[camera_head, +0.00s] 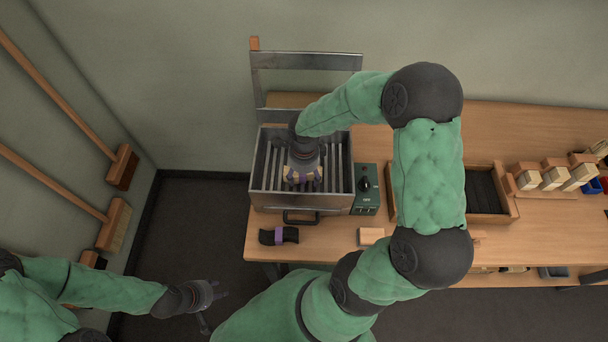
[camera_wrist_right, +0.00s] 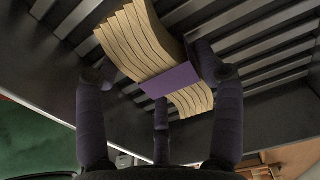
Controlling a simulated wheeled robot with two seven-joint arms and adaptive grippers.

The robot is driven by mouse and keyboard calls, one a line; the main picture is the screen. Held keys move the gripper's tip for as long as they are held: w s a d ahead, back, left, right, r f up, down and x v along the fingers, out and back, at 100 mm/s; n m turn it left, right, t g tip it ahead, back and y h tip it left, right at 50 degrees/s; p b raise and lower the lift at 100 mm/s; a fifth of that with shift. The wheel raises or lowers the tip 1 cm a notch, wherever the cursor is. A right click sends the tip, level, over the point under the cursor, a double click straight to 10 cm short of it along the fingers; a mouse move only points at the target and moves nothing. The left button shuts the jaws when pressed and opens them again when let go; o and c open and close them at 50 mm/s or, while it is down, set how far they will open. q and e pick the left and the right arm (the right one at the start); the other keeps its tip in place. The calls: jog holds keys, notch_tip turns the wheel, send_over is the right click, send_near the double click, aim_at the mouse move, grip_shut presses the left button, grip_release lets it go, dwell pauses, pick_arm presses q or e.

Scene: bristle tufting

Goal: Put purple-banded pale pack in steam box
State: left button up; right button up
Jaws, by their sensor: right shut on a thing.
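The steam box (camera_head: 257,199) is a metal box with slatted racks inside, standing on the bench with its lid (camera_head: 305,61) raised behind it. My right gripper (camera_head: 304,180) is inside the box outline, seen from above. It is shut on the purple-banded pale pack (camera_head: 289,175). In the right wrist view the pack (camera_wrist_right: 135,42) shows wavy pale strips with a purple band, between the fingers and over the slats (camera_wrist_right: 250,50). I cannot tell whether the pack touches the slats. My left gripper (camera_head: 218,292) is low at the left, away from the bench; its fingers look apart and empty.
A dark purple-banded pack (camera_head: 270,236) lies on the bench (camera_head: 330,250) in front of the box. A green control unit (camera_head: 366,190) stands right of the box. A wooden block (camera_head: 371,236) lies nearby. A dark-lined tray (camera_head: 487,190) and several pale packs (camera_head: 554,177) are farther right. Brooms hang left.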

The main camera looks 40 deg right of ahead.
jog(key=shift+f, duration=0.1)
jog(key=o, duration=1.2)
jog(key=shift+r, duration=0.25)
notch_tip(320, 180, up, 12)
jog(key=p, duration=0.2)
jog(key=shift+f+p, duration=0.1)
jog(key=shift+p, duration=0.2)
